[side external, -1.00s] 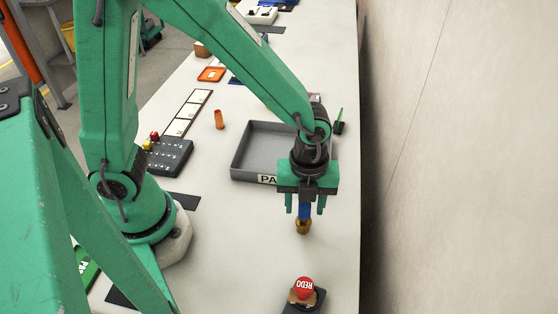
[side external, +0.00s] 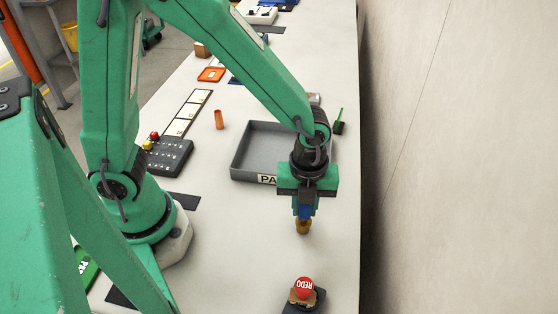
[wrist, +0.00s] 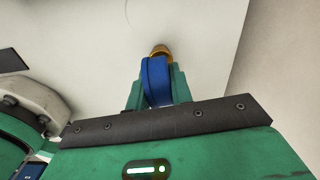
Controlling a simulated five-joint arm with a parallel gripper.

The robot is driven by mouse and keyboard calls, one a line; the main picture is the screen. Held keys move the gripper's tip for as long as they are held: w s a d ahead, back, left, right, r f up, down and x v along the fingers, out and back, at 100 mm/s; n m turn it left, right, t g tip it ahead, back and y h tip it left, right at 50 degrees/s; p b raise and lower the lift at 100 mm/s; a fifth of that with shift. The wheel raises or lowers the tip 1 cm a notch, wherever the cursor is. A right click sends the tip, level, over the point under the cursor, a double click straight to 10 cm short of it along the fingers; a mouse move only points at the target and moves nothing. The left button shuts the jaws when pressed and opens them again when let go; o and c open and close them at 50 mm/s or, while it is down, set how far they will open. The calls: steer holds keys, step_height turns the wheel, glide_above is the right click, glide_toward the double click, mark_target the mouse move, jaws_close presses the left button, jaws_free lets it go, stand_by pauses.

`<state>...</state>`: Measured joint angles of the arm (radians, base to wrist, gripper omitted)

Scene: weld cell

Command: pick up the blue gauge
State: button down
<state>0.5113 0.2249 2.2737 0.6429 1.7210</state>
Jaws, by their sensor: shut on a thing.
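The blue gauge (side external: 305,211) is upright between the green fingers of my gripper (side external: 304,208), with a brass end (side external: 303,226) below it. My gripper is shut on the gauge from above. In the wrist view the gauge (wrist: 157,80) lies between the two fingers (wrist: 156,92), and its brass end (wrist: 160,51) shows past them. The gauge's upper part is hidden by the gripper in the side view. I cannot tell whether the brass end touches the table.
A grey tray (side external: 241,152) stands behind my gripper. A red REDO button (side external: 304,288) is in front. A dark button box (side external: 170,157), an orange cylinder (side external: 219,119) and a green upright item (side external: 340,121) stand around. The wall (side external: 450,150) is at right.

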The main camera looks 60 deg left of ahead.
steer(key=shift+r, duration=0.1)
steer(key=shift+r, duration=1.1)
step_height(320, 180, up, 2)
steer(key=shift+d+r, duration=0.1)
steer(key=s+d+r, duration=0.5)
steer(key=s+r, duration=0.1)
steer(key=s, duration=0.4)
steer(key=shift+d+r, duration=0.25)
steer(key=shift+d, duration=0.05)
